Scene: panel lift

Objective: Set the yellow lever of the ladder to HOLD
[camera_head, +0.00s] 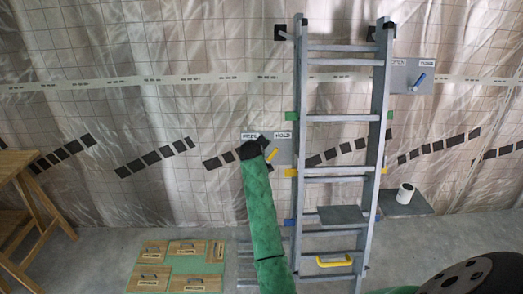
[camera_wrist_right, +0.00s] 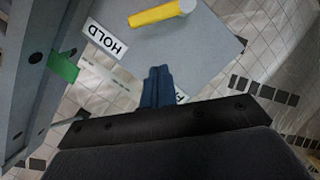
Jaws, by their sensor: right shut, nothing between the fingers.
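The yellow lever (camera_head: 272,155) is on a grey plate (camera_head: 284,155) left of the ladder (camera_head: 341,173). It slants up and right from its pivot, towards the HOLD label (camera_head: 283,136). In the right wrist view, the lever (camera_wrist_right: 155,14) shows at the top, with the HOLD label (camera_wrist_right: 106,38) upside down at left. My right gripper (camera_head: 261,140), on my green-sleeved arm, is at the plate's left side. Its blue fingers (camera_wrist_right: 157,73) are shut and empty, with a visible gap to the lever. They partly cover a second label (camera_wrist_right: 181,97). My left gripper is not in view.
The ladder's rail (camera_wrist_right: 35,60), with a green tag (camera_wrist_right: 63,66), stands close beside the plate. Another plate with a blue lever (camera_head: 419,80) is at upper right. A white can (camera_head: 405,193) stands on a grey shelf (camera_head: 418,205). Wooden trestles (camera_head: 30,205) stand left.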

